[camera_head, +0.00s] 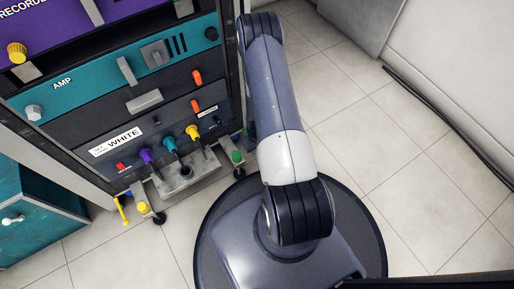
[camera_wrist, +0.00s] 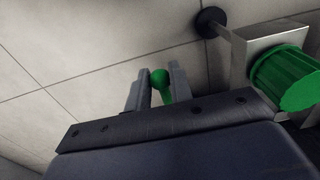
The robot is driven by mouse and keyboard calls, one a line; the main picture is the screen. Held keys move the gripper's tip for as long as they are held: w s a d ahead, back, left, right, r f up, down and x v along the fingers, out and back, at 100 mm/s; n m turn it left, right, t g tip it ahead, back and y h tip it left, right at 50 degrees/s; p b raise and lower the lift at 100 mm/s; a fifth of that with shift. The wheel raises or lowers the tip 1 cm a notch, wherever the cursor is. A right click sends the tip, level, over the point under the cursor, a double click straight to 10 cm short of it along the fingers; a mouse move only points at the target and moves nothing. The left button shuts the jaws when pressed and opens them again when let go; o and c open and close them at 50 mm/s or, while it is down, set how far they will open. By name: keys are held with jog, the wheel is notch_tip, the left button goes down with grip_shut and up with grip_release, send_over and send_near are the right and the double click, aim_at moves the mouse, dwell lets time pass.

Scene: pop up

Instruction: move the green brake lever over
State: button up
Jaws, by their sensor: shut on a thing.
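The green brake lever (camera_wrist: 160,80) shows in the wrist view as a thin green handle with a round end. It sits between the two fingers of my gripper (camera_wrist: 158,90), which are shut on it. A green ribbed cylinder (camera_wrist: 285,80) on a grey metal bracket is to the right of the fingers. In the head view a green knob (camera_head: 238,157) shows at the lower right corner of the rack. The lever and my gripper are hidden there behind my arm.
The rack (camera_head: 150,120) has several coloured knobs and levers, with a yellow lever (camera_head: 121,210) at its lower left. A black caster foot (camera_wrist: 210,22) is near the bracket. A teal cabinet (camera_head: 35,215) stands at left. Tiled floor (camera_head: 410,180) is open at right.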

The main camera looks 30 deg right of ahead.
jog(key=shift+f, duration=0.35)
jog(key=shift+w+f+b, duration=0.1)
jog(key=shift+f+b, duration=0.45)
jog(key=shift+b, duration=0.2)
jog(key=o, duration=0.8)
jog(key=shift+o, duration=0.2)
jog(key=shift+r, duration=0.15)
notch_tip(320, 180, up, 11)
jog(key=p, duration=0.5)
jog(key=shift+f, duration=0.2)
